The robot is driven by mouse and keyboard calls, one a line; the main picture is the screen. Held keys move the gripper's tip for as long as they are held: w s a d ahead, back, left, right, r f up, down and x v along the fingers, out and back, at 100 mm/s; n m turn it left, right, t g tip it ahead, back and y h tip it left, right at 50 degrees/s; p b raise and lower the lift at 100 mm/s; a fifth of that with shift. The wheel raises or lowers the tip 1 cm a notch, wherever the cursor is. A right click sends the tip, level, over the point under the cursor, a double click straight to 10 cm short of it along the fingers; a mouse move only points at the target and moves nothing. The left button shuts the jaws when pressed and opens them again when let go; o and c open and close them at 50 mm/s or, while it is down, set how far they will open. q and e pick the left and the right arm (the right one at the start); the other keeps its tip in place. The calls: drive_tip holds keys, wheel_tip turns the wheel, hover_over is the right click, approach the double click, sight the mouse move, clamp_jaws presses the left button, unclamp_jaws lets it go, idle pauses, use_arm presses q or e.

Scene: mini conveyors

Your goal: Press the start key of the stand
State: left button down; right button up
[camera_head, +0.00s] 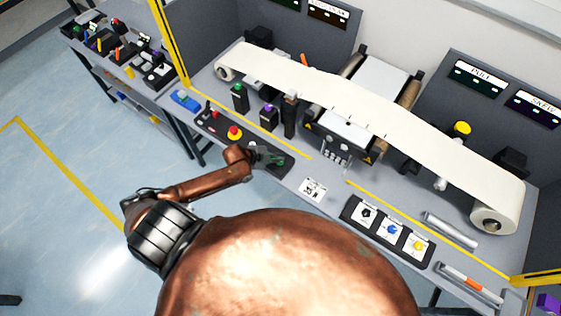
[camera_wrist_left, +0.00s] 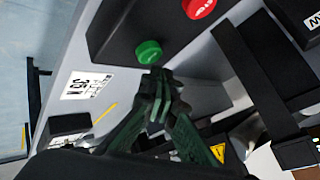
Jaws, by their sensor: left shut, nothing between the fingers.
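The green round key (camera_wrist_left: 148,52) sits on a dark control box (camera_wrist_left: 125,22) in the left wrist view. A red stop key (camera_wrist_left: 198,8) is farther along the same box. My left gripper (camera_wrist_left: 158,78) is shut and empty, its tips right by the lower edge of the green key; I cannot tell whether they touch it. In the head view my left gripper (camera_head: 276,159) is over the right end of the dark box (camera_head: 212,117) at the bench's front edge. The green key cannot be made out there. My right gripper does not show.
A red-and-yellow knob (camera_head: 234,132) stands left of my left gripper. A paper web (camera_head: 330,88) runs between rollers behind it. A tray with several knobs (camera_head: 389,230) and a white card (camera_head: 313,189) lie to the right. The blue floor (camera_head: 75,135) at left is free.

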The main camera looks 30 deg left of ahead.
use_arm(q)
drive_tip(key=shift+f, duration=0.15)
drive_tip(key=shift+f, duration=0.3)
drive_tip(key=shift+f+b, duration=0.5)
idle(0.6)
drive_tip(key=shift+r, duration=0.1)
drive_tip(key=shift+r+p, duration=0.85)
drive_tip(key=shift+p, duration=0.05)
drive_tip(key=shift+r, duration=0.1)
wheel_tip(320, 180, up, 5)
drive_tip(key=p, duration=0.4)
drive_tip(key=shift+p, duration=0.35)
